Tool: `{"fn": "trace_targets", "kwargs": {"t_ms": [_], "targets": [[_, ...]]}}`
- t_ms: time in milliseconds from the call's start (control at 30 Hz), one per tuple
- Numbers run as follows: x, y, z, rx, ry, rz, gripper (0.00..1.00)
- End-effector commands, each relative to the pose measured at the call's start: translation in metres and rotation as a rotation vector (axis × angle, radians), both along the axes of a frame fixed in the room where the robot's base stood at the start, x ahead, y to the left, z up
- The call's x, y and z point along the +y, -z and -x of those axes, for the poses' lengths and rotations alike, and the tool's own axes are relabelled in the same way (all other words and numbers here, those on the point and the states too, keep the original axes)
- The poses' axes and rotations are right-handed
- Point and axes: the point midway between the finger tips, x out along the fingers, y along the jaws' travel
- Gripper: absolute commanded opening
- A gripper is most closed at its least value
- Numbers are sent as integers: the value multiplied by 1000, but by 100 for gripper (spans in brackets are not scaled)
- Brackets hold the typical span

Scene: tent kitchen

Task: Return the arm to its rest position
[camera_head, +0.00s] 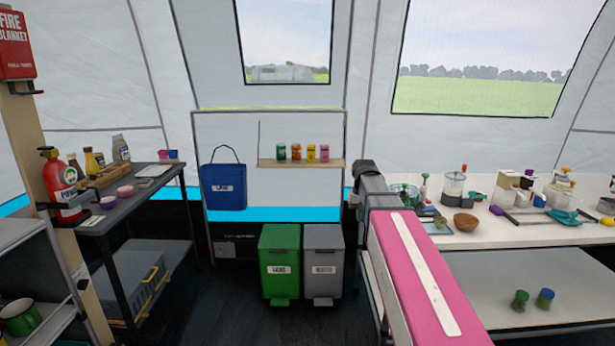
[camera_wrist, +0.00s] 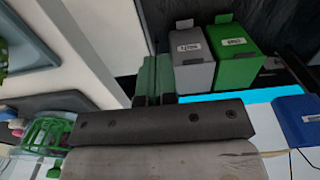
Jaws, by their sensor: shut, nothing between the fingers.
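My arm reaches forward in the head view, its pink link with a white stripe running from the bottom right up to a dark grey wrist near the left end of the white counter. My gripper's fingertips cannot be made out there. In the wrist view my gripper (camera_wrist: 154,80) shows as two green fingers side by side, shut with nothing held. Beyond them are the grey bin and the green bin.
The white counter (camera_head: 480,236) at right holds a wooden bowl (camera_head: 466,224) and several utensils near my arm. The green bin (camera_head: 280,262) and grey bin (camera_head: 323,262) stand ahead. A dark table (camera_head: 150,190) is at left. Dark floor between is clear.

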Motion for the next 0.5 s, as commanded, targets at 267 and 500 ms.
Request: {"fn": "trace_targets", "kwargs": {"t_ms": [267, 500], "targets": [[0, 85, 50, 4, 0, 0, 0], [0, 148, 96, 2, 0, 0, 0]]}}
